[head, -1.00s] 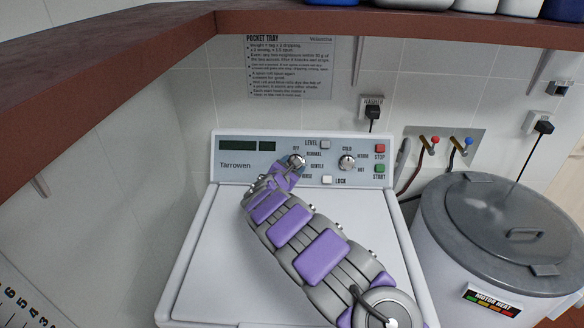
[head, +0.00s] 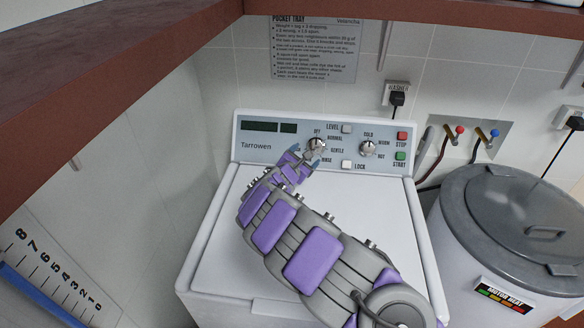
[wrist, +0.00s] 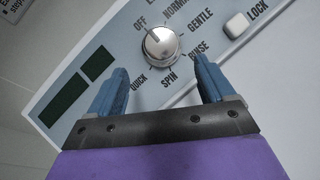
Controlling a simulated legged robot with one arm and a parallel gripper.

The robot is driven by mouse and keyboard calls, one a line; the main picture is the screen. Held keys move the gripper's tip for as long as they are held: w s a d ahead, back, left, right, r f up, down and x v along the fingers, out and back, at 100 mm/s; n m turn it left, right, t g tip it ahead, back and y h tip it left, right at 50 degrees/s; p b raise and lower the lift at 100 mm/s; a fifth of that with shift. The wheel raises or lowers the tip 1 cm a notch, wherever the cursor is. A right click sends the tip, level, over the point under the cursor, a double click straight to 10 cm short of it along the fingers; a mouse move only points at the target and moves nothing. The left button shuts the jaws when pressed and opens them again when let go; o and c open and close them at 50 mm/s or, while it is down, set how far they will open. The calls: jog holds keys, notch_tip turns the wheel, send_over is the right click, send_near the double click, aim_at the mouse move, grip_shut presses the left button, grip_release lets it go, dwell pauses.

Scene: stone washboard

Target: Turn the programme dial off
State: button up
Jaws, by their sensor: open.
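The programme dial (head: 317,145) is a round silver knob on the grey-blue control panel of a white washer. In the wrist view the dial (wrist: 161,47) is ringed by the words OFF, NORMAL, GENTLE, RINSE, SPIN and QUICK. A faint mark on its face seems to lean toward OFF, but I cannot be sure. My gripper (wrist: 161,66) is open, its two blue fingers spread to the lower left and lower right of the dial, with nothing between them but panel and the dial's lower edge. In the head view my gripper (head: 310,158) sits just below the dial.
A second silver knob (head: 368,148) with COLD, WARM and HOT stands to the right. The panel also has a LOCK button (head: 347,165), a red STOP button (head: 402,136) and a green START button (head: 400,156). A lidded drum (head: 510,225) stands right. A brown shelf (head: 440,20) hangs above.

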jog(key=p+v, duration=0.2)
jog(key=v, duration=0.8)
jog(key=shift+s, duration=0.15)
jog(key=shift+f, duration=0.1)
